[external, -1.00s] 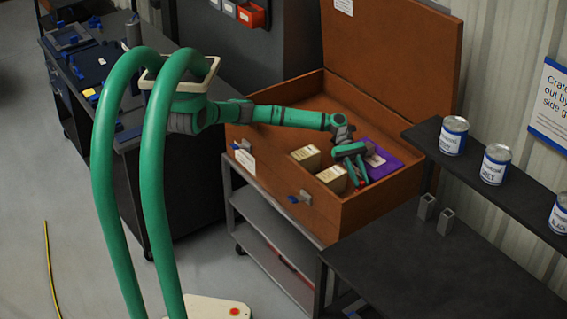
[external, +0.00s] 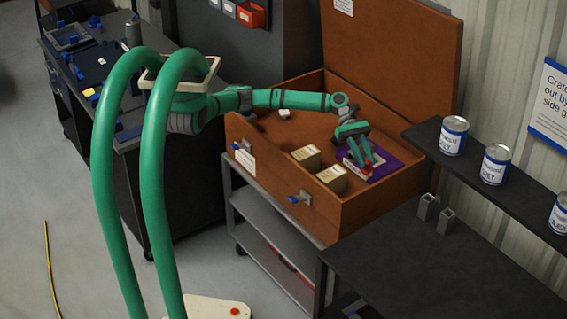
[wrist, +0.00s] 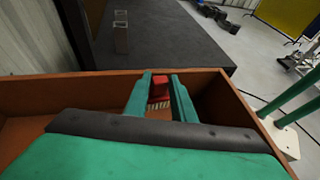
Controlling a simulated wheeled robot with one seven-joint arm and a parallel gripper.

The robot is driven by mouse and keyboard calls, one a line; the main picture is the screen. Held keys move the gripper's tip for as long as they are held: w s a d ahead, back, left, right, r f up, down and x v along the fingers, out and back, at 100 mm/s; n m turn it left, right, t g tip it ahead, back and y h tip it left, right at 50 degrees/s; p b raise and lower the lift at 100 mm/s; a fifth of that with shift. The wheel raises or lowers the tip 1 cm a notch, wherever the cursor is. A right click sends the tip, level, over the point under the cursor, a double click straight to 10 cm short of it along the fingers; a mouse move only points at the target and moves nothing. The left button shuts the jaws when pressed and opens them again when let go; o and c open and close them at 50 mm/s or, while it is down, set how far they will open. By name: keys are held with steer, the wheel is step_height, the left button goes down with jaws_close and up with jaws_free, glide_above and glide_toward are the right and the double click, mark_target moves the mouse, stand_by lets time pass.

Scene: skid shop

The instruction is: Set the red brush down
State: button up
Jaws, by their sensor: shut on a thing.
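The red brush (wrist: 160,85), with pale bristles on its lower side, is between the two green fingers of my gripper (wrist: 160,92) in the wrist view. My gripper is shut on it. In the external view my gripper (external: 363,166) points down inside the open brown crate (external: 345,215), over the purple flat thing (external: 387,162). A bit of red shows at the fingertips there. I cannot tell whether the brush touches the purple thing, since the fingers cover part of it.
Two tan boxes (external: 306,157) (external: 332,178) stand in the crate, left of my gripper. A small white thing (external: 284,114) lies farther back. The crate's lid (external: 390,50) stands open behind. A shelf with several cans (external: 452,136) is at the right.

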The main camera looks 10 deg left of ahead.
steer(key=d+r+n+t+h, duration=0.6)
steer(key=d+r+n+t, duration=0.1)
steer(key=r+n, duration=0.1)
steer(key=w+a+f+n+t+y, duration=0.1)
steer(key=w+a+f+n+t, duration=0.2)
steer(key=w+a+n+t, duration=0.3)
steer(key=w+a+f+n+t+y, duration=0.2)
steer(key=w+a+f+n+t, duration=0.15)
steer(key=a, duration=0.55)
steer(key=w+a+f+n+t+y, duration=0.1)
steer(key=w+a+f+n+t, duration=0.2)
steer(key=w+a+n+t, duration=0.25)
step_height(320, 180, up, 7)
steer(key=s+a+m, duration=0.1)
steer(key=a, duration=0.1)
steer(key=w+a+f+n+t+y, duration=0.3)
steer(key=w+a+f+n+y, duration=0.4)
steer(key=w+a+y, duration=0.15)
steer(key=w+a+r+n+g+y, duration=0.35)
steer(key=a+r+n+y, duration=0.35)
steer(key=a+n+y, duration=0.4)
steer(key=shift+m+g+h, duration=0.25)
steer(key=shift+m+h, duration=0.05)
steer(key=shift+h, duration=0.15)
steer(key=f, duration=1.5)
steer(key=shift+s+a, duration=0.1)
steer(key=shift+a, duration=0.25)
